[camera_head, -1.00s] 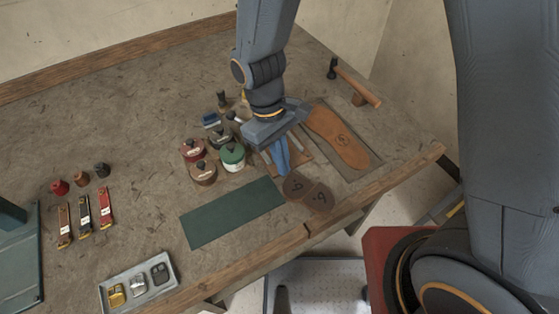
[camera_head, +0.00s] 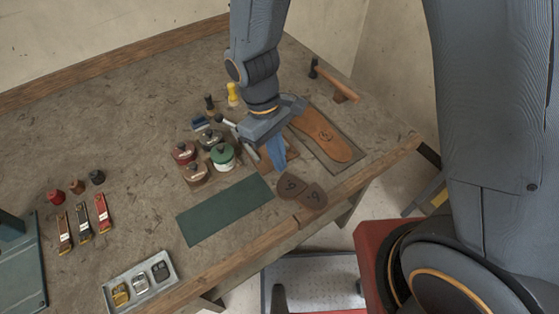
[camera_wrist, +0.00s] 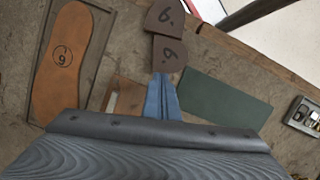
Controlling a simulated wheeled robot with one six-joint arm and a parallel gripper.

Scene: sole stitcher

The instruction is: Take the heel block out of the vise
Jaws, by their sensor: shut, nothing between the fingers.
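My gripper (camera_head: 280,170) is shut and empty, with its blue fingers pointing down over the bench. The fingers also show together in the wrist view (camera_wrist: 163,78). Two dark brown heel-shaped pieces marked like a 6 or 9 lie by the front edge, just beyond my fingertips: a nearer one (camera_head: 290,188) and one closer to the edge (camera_head: 313,198). In the wrist view they are the lower piece (camera_wrist: 169,54) and the upper piece (camera_wrist: 164,19). I cannot make out a vise around either piece. Whether my fingertips touch the nearer piece is unclear.
An orange sole (camera_head: 325,134) lies on a board right of my gripper, with a hammer (camera_head: 335,80) behind. Several lidded pots (camera_head: 222,156) stand close on the left. A green mat (camera_head: 224,210) lies bare in front. A buckle tray (camera_head: 140,284) sits front left.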

